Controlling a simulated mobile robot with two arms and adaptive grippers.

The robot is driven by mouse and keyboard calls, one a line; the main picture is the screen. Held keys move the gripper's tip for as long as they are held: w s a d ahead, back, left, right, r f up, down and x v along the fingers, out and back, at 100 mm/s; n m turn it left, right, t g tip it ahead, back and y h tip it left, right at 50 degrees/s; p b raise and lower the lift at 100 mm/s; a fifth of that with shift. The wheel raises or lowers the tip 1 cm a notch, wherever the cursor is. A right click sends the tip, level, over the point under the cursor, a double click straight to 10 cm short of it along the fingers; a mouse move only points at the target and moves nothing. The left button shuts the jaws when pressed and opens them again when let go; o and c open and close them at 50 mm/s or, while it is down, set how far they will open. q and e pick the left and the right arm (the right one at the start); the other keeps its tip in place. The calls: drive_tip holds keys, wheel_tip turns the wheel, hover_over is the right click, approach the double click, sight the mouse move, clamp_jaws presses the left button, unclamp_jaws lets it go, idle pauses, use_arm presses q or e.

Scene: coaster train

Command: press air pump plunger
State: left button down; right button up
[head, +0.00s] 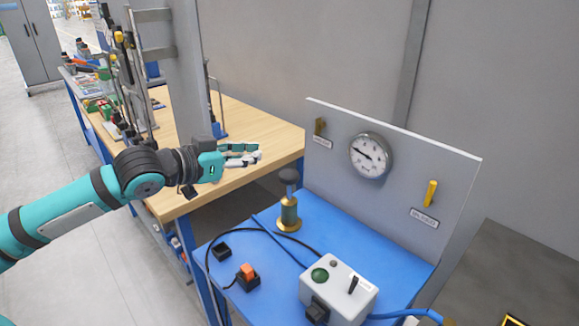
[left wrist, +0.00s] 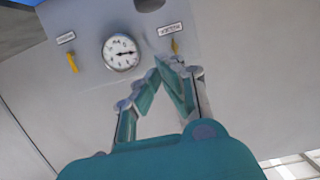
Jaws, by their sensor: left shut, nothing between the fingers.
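The air pump (head: 289,213) stands upright on the blue bench, with a brass base and body. Its dark round plunger knob (head: 289,176) stands raised on a short rod above the body. My left gripper (head: 258,155) is shut and empty. In the head view it appears left of and a little above the knob, apart from it. In the left wrist view the left gripper (left wrist: 158,70) has its fingertips together, pointing toward the grey panel. The pump cannot be made out there. My right gripper is in neither view.
A grey panel (head: 330,125) with a round gauge (head: 371,156) and yellow levers (head: 430,193) rises behind the blue bench (head: 400,255). A white control box (head: 340,283), an orange switch (head: 247,271) and hoses lie in front. A wooden workbench (head: 240,118) with tools is at left.

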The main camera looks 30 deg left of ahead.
use_arm(q)
drive_tip(key=p, duration=0.4)
hover_over(285, 176)
wheel_tip(285, 176, down, 2)
drive_tip(key=shift+w+d+f, duration=0.1)
drive_tip(key=shift+w+d, duration=0.05)
wheel_tip(285, 176, down, 3)
drive_tip(key=shift+r, duration=0.2)
drive_tip(key=shift+s+f+p, duration=0.2)
drive_tip(key=shift+f+p, duration=0.1)
drive_tip(key=shift+f, duration=0.55)
